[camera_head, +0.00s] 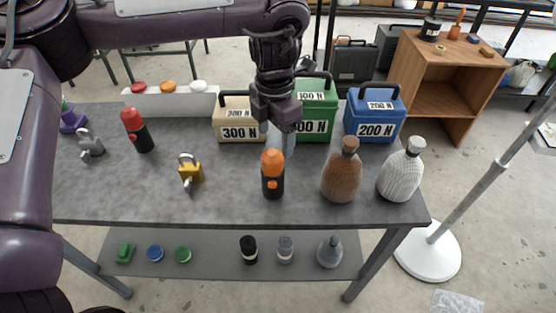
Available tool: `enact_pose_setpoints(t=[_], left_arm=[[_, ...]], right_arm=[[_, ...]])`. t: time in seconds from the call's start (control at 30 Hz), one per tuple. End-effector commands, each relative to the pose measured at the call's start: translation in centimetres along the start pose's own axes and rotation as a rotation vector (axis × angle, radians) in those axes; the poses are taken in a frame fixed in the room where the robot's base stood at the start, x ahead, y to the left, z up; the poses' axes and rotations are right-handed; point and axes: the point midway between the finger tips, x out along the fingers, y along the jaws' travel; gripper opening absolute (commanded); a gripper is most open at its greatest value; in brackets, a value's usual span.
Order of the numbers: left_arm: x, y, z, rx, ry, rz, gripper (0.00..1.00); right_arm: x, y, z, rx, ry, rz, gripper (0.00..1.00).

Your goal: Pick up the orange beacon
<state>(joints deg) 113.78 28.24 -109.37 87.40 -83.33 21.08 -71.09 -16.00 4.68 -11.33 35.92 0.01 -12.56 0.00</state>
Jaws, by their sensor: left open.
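The orange beacon (272,173) stands upright on the grey table, with an orange top and a dark lower body. My left gripper (284,126) is open and points down, behind and above the beacon in the picture. I see no contact between them. A pale blue-grey object (288,143) shows just below the fingers and is partly hidden; I cannot tell what it is. My right gripper is not in view.
A brown bottle (341,172) and a white ribbed bottle (400,173) stand right of the beacon. A yellow padlock (190,174) and a red beacon (137,130) are left. Tan (238,121), green (318,108) and blue (374,115) boxes stand behind. The table's front middle is clear.

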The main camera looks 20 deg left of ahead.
Motion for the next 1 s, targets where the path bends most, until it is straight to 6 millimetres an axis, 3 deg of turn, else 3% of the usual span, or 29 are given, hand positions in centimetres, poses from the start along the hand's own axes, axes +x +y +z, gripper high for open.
enact_pose_setpoints(t=[0.13,0.43,0.6,0.87,1.0], left_arm=[[1.4,0.1,-0.1,0.000,0.005,-0.001,0.70],[5.1,0.6,-0.4,-0.002,0.007,-0.002,0.70],[7.2,0.6,-0.3,-0.001,0.004,-0.001,0.70],[7.6,0.6,-0.3,-0.001,0.002,0.000,0.70],[7.6,0.6,-0.3,-0.001,0.002,0.000,0.53]], right_arm=[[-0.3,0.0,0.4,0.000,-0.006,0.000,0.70],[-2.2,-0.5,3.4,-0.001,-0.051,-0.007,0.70],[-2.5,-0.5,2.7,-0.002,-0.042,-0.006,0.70],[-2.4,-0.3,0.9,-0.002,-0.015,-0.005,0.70],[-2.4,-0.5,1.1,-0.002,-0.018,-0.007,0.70]])
